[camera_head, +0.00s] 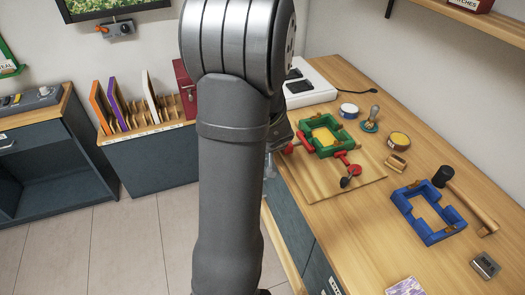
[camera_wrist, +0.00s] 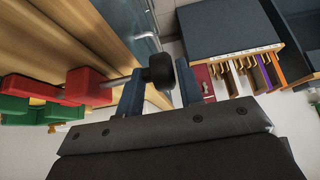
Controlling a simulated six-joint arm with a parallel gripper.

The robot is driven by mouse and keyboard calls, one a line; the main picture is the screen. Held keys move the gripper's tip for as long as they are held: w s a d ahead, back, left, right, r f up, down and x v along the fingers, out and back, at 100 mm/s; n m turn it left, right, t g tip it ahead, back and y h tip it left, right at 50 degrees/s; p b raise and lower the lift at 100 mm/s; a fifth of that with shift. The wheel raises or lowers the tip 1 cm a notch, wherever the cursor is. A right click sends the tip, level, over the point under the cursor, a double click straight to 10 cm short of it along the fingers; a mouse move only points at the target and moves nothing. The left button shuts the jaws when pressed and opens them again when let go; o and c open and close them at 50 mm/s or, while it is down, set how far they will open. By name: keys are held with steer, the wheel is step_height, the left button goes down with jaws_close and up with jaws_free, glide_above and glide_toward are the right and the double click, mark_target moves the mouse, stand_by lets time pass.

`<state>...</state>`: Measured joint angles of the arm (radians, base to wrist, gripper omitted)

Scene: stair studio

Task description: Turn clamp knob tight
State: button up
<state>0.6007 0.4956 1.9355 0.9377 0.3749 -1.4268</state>
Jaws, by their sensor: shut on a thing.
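A green frame (camera_head: 326,133) with a yellow middle lies on a wooden board (camera_head: 330,192) on the bench. A red clamp (camera_head: 302,140) sits at its left side, partly behind my arm. A second red clamp (camera_head: 343,158) with a dark knob (camera_head: 345,183) is at its near side. In the wrist view, a black clamp knob (camera_wrist: 159,68) sits on a metal rod that runs to a red clamp body (camera_wrist: 86,86) beside the green frame (camera_wrist: 35,108). My gripper (camera_wrist: 158,78) has its fingers on either side of this knob, shut on it. My arm hides the gripper in the head view.
A blue frame (camera_head: 429,236), a black-headed mallet (camera_head: 465,198), a stamp (camera_head: 372,122) and round tins (camera_head: 399,141) lie right of the board. A rack with coloured panels (camera_head: 150,124) stands left of my arm. Bare bench (camera_head: 370,240) shows at the front.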

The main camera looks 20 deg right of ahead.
steer(key=o, duration=0.7)
steer(key=shift+a, duration=0.4)
steer(key=shift+d, duration=0.1)
steer(key=shift+d, duration=0.1)
steer(key=v, duration=1.7)
steer(key=shift+s+d+r, duration=0.15)
steer(key=shift+r, duration=0.05)
